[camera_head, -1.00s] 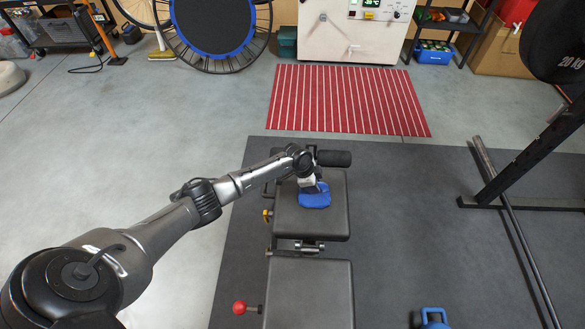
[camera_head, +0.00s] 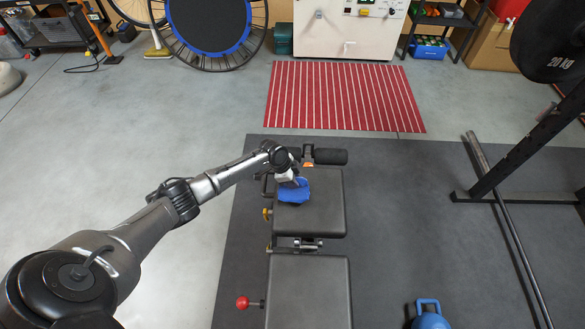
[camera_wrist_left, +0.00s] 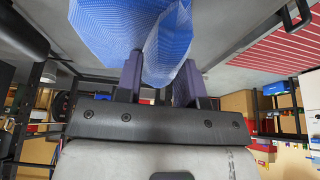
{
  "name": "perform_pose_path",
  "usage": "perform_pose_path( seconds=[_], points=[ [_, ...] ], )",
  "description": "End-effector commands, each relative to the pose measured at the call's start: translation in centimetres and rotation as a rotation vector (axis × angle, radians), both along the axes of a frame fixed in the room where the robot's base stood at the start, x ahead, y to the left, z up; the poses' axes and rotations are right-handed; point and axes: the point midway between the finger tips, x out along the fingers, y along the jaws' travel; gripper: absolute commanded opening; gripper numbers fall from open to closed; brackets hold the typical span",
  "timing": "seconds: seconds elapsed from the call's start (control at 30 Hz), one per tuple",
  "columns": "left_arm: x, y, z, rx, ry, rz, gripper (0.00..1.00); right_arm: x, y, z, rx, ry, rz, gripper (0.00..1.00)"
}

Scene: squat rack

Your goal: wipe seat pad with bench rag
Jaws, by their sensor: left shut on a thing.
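The blue bench rag (camera_head: 293,191) is at the upper left part of the black seat pad (camera_head: 322,212) in the head view. My left gripper (camera_head: 292,181) is shut on the rag from above. In the left wrist view the rag (camera_wrist_left: 150,32) bulges between the two fingers of my left gripper (camera_wrist_left: 155,85). The rag appears to lie against the pad's top, though the exact contact is hidden. My right gripper is not in view.
A longer back pad (camera_head: 310,295) lies nearer, with a red-knobbed lever (camera_head: 243,302) at its left. A roller (camera_head: 327,157) is beyond the seat pad. A blue kettlebell (camera_head: 429,316) and a barbell (camera_head: 510,230) are on the right. A striped rug (camera_head: 343,97) lies behind.

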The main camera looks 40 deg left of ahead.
Motion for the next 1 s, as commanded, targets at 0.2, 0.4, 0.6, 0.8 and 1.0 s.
perform_pose_path(
  seconds=[0.2, 0.4, 0.6, 0.8, 1.0],
  points=[
    [0.0, 0.0, 2.5, 0.000, -0.001, 0.001, 0.17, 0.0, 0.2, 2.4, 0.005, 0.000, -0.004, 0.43],
    [0.0, 0.0, 4.3, -0.001, -0.001, 0.002, 0.17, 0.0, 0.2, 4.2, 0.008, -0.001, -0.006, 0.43],
    [-0.1, 0.1, 5.2, -0.001, -0.001, 0.002, 0.17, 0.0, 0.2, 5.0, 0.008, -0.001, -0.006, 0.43],
    [-0.1, 0.1, 5.0, -0.001, -0.001, 0.002, 0.17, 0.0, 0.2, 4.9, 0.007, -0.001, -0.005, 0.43],
    [0.0, 0.1, 5.1, -0.001, -0.001, 0.002, 0.17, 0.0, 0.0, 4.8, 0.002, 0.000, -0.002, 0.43]
  ],
)
